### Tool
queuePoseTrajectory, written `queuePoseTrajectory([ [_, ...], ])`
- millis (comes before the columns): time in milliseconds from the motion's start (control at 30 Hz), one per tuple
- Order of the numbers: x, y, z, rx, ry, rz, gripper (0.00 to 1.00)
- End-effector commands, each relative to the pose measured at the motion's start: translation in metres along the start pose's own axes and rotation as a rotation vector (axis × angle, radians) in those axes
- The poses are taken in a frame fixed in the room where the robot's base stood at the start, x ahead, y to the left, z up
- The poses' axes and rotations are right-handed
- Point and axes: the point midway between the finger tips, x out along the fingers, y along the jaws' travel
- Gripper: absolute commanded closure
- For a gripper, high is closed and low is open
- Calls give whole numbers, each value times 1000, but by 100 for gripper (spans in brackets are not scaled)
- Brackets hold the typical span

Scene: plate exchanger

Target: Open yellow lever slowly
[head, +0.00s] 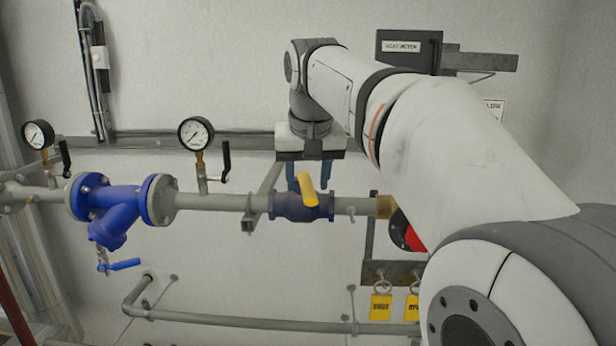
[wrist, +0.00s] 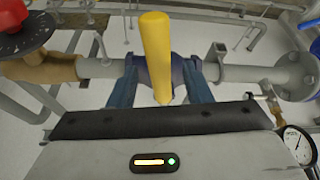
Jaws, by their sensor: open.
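The yellow lever (head: 307,191) sits on top of a dark blue valve body (head: 300,207) in the grey horizontal pipe. In the head view it is tilted, its upper end leaning left. In the wrist view the yellow lever (wrist: 157,58) stands out toward the camera between my two blue fingers. In the wrist view my gripper (wrist: 160,84) is open, with one finger on each side of the lever. I cannot tell whether either finger touches it.
A blue strainer (head: 118,205), two pressure gauges (head: 196,133) and small black-handled valves stand left along the pipe. Yellow tags (head: 381,306) hang below. A lower pipe (head: 240,321) runs along the wall.

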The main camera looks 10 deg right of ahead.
Motion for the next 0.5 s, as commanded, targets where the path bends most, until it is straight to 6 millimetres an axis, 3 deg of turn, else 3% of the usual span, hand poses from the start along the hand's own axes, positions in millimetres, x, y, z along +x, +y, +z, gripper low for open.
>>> queuePoseTrajectory([
  [267, 2, 0, 0, 1, 0, 0, 56],
  [500, 2, 1, 0, 2, 0, 1, 76],
])
